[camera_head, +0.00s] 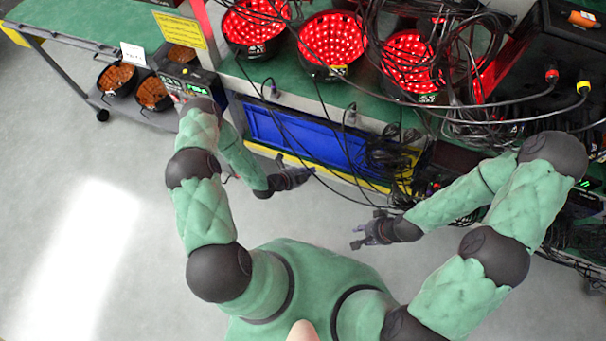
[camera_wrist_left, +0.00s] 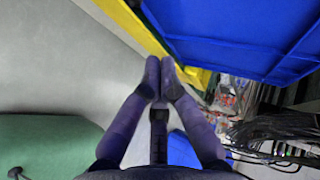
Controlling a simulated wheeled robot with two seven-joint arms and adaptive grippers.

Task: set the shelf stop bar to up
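A yellow bar (camera_head: 310,168) runs along the lower front of the rack, below a blue bin (camera_head: 300,135). I cannot tell for sure that it is the shelf stop bar, or whether it is up or down. In the left wrist view the yellow bar (camera_wrist_left: 140,27) runs beside the blue bin (camera_wrist_left: 235,35). My left gripper (camera_head: 300,178) is in front of the bar; its fingertips (camera_wrist_left: 161,78) are together with nothing seen between them. It overlaps the bar in view, but contact is unclear. My right gripper (camera_head: 368,233) is apart from the rack, fingers spread and empty.
Several bowl-shaped units with red lights (camera_head: 333,40) sit on the green shelf above. Black cables (camera_head: 385,155) hang in front of the rack at right. A green-topped cart (camera_head: 85,20) stands at far left. The grey floor (camera_head: 90,200) is clear at left.

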